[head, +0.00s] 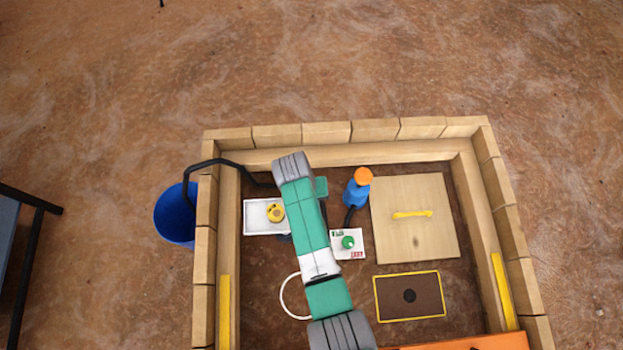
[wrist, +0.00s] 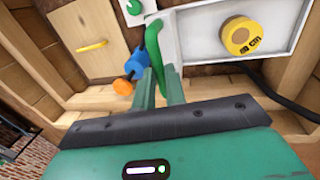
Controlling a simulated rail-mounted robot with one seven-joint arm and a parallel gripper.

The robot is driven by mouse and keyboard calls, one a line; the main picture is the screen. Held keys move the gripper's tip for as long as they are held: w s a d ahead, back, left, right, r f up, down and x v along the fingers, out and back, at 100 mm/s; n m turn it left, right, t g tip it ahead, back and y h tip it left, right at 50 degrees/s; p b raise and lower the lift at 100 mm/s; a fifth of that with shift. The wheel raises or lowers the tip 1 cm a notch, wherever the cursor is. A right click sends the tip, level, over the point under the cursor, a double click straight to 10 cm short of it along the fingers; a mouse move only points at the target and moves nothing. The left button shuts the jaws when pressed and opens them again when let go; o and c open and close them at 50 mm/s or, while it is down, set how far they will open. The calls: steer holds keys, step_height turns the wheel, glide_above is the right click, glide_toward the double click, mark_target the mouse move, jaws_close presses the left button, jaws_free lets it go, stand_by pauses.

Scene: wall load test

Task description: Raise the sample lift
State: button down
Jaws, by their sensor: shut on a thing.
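In the wrist view, my gripper (wrist: 161,92) has its two teal fingers closed around the lower end of a curved green lever (wrist: 157,45). The lever bends up beside a white panel (wrist: 200,38). The panel carries a round yellow disc (wrist: 240,37) with dark lettering too small to read. The white panel (head: 256,227) and yellow disc (head: 276,212) also show in the head view, left of my arm. My arm hides most of the gripper and lever there. I cannot tell which part is the sample lift.
A white card with a green knob (head: 348,242), a wooden lid with a yellow handle (head: 415,235) and a yellow-edged brown panel (head: 390,300) lie right. Timber walls (head: 325,132) surround them. A blue bucket (head: 174,214) stands outside left.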

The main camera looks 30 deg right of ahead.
steer(key=shift+w+r, duration=0.1)
steer(key=shift+r, duration=0.25)
steer(key=c, duration=1.5)
jaws_free()
steer(key=shift+o, duration=0.2)
steer(key=shift+f, duration=0.1)
step_height(320, 180, up, 8)
steer(key=a+p, duration=0.1)
steer(key=p, duration=0.1)
steer(key=shift+w+a+f+p, duration=0.15)
steer(key=shift+w+a+p, duration=0.05)
steer(key=shift+p, duration=0.1)
